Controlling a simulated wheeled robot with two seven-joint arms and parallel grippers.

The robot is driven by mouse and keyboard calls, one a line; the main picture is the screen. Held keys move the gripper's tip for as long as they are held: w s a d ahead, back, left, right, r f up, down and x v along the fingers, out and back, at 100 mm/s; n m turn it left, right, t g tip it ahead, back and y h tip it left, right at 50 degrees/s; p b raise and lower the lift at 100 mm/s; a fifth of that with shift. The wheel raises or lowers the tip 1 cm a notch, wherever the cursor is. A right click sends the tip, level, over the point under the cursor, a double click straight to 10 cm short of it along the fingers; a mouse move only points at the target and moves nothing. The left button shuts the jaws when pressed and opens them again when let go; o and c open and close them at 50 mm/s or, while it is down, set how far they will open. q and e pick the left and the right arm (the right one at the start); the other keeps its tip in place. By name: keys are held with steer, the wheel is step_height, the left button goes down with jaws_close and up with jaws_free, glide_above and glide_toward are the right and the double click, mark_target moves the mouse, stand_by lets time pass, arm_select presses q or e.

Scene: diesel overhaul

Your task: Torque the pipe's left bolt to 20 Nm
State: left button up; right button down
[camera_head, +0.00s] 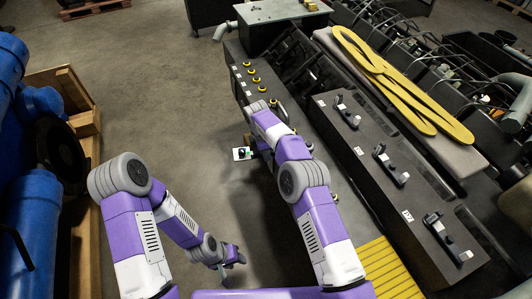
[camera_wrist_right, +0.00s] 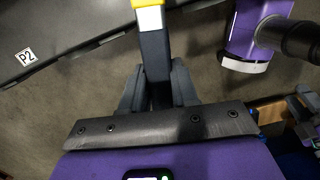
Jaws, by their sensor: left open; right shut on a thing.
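My right gripper (camera_wrist_right: 157,88) is shut on a dark, straight-sided tool (camera_wrist_right: 155,65) with a white patch and a yellow end, in the right wrist view. I cannot tell for certain whether it is a torque wrench. In the head view the right gripper is mostly hidden by its arm, near a small white-faced thing with a dark display (camera_head: 242,153). My left gripper (camera_head: 234,259) is open and low over the floor at the bottom middle, apart from the tool. I cannot make out the pipe's left bolt in either view.
Dark benches (camera_head: 375,195) with several mounted fixtures stand on the right. Yellow-topped pieces (camera_head: 255,79) line a bench edge. Blue machinery (camera_head: 30,225) and a wooden crate (camera_head: 78,95) stand on the left. The floor between is clear.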

steer(key=shift+w+r, duration=0.2)
steer(key=s, duration=0.1)
steer(key=s+n, duration=0.1)
steer(key=n, duration=0.1)
steer(key=shift+s+d+b, duration=0.25)
steer(key=shift+s+b, duration=0.1)
steer(key=shift+s, duration=0.05)
steer(key=shift+s, duration=0.1)
stand_by(0.3)
steer(key=shift+s+d+n+t+b, duration=0.15)
steer(key=shift+s+d+n, duration=0.1)
steer(key=shift+s+n, duration=0.35)
steer(key=shift+s+d+n+t+b, duration=0.15)
steer(key=shift+s+d+n, duration=0.2)
steer(key=shift+s, duration=0.3)
steer(key=shift+a, duration=0.1)
steer(key=shift+s+d+f+n, duration=0.1)
steer(key=shift+s+d+n, duration=0.25)
steer(key=shift+s+n, duration=0.25)
steer(key=shift+s+d+n, duration=0.35)
steer(key=shift+s+n, duration=0.1)
steer(key=shift+s, duration=0.2)
